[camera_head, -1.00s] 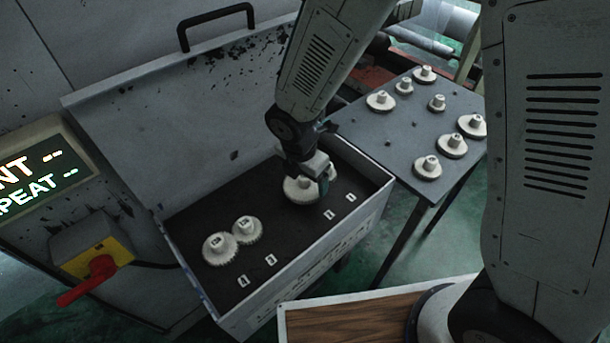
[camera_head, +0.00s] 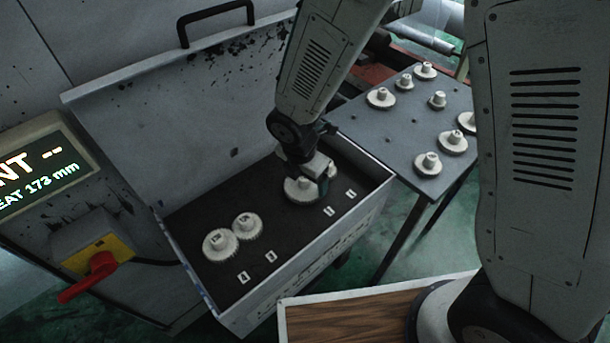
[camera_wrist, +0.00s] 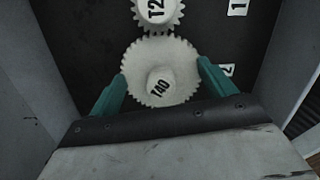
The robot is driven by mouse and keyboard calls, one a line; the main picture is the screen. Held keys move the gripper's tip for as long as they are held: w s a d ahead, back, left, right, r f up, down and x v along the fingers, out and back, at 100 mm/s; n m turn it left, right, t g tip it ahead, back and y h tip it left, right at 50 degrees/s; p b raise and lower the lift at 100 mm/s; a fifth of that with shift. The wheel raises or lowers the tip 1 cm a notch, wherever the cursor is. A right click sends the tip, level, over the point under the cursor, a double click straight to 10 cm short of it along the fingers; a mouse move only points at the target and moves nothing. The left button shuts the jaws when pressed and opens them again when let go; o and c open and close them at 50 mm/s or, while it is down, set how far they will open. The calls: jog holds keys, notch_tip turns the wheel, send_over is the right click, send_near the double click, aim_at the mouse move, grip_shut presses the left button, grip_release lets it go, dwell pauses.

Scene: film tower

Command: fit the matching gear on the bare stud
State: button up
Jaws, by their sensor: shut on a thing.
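My gripper (camera_head: 316,172) is inside the open grey box, low over its dark floor. In the wrist view its two green fingers (camera_wrist: 162,82) are shut on a large cream gear (camera_wrist: 160,72) marked T40, one finger at each side. The gear also shows in the head view (camera_head: 299,190), partly covered by my gripper. In the wrist view a smaller gear (camera_wrist: 157,10), its mark starting T2, lies against the T40 gear's teeth, which look meshed. The stud under the T40 gear is hidden, and I cannot tell whether the gear sits fully down.
Two more gears (camera_head: 218,243) (camera_head: 247,226) sit side by side at the box's left. White label plates (camera_head: 243,277) lie along its front. A grey table (camera_head: 400,135) at right holds several spare gears. The panel display (camera_head: 45,175) reads 173 mm.

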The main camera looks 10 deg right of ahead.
jog(key=shift+f, duration=0.1)
jog(key=o, duration=1)
jog(key=shift+c, duration=0.2)
jog(key=r, duration=0.7)
jog(key=shift+s+a+r, duration=0.4)
